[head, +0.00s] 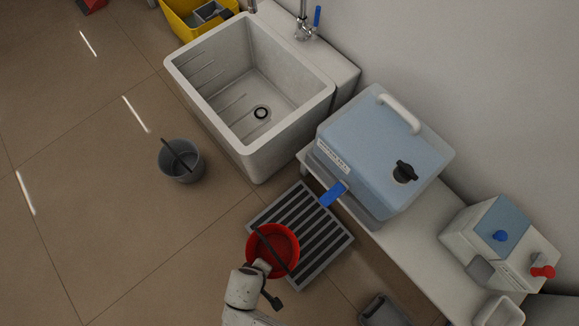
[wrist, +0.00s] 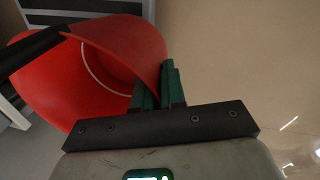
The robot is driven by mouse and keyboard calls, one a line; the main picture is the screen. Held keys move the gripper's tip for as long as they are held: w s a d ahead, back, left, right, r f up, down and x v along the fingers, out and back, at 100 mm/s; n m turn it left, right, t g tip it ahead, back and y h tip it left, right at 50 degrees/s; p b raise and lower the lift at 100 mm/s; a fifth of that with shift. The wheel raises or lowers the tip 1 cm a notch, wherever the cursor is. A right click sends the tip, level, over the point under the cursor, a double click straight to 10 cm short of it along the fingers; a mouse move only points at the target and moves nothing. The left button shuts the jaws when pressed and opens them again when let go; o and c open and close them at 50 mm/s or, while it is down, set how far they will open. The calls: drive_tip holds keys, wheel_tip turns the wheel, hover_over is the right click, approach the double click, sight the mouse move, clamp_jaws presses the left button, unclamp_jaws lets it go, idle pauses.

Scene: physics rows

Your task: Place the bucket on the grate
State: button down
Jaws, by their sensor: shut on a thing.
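A red bucket (head: 271,262) with a dark handle across its top is at the lower middle of the head view. My gripper (head: 262,268) is shut on the bucket's near rim. In the wrist view, the green fingertips (wrist: 157,85) pinch the wall of the red bucket (wrist: 60,88), which looks tilted there. The grey slatted grate (head: 329,224) lies on the floor. In the head view the bucket overlaps the grate's near left part. I cannot tell whether the bucket touches the grate or hangs above it.
A grey bucket (head: 187,166) stands on the floor at left. A deep white sink (head: 221,120) stands behind the grate. A low bench (head: 408,250) holds a blue container (head: 368,145) with a blue tap (head: 333,192) reaching over the grate's edge.

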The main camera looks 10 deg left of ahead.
drive_tip(key=w+d+f+b, duration=0.1)
drive_tip(key=w+d, duration=0.2)
drive_tip(key=w, duration=0.1)
drive_tip(key=w+d+f+b, duration=0.1)
drive_tip(key=w+d+b, duration=0.1)
drive_tip(key=w+d, duration=0.2)
drive_tip(key=w+d+f+b, duration=0.1)
drive_tip(key=w+d+b, duration=0.1)
drive_tip(key=w, duration=0.3)
drive_tip(key=shift+w+d+f, duration=0.15)
drive_tip(key=shift+d, duration=0.3)
drive_tip(key=shift+w+d+f, duration=0.15)
drive_tip(key=shift+d, duration=0.25)
drive_tip(key=c, duration=1.2)
unclamp_jaws()
drive_tip(key=r+p, duration=0.2)
drive_tip(key=r, duration=0.2)
drive_tip(key=s+r+p, duration=0.1)
drive_tip(key=r+p, duration=0.1)
drive_tip(key=r, duration=0.2)
drive_tip(key=r+p, duration=0.2)
drive_tip(key=r, duration=0.2)
drive_tip(key=shift+s+a, duration=0.4)
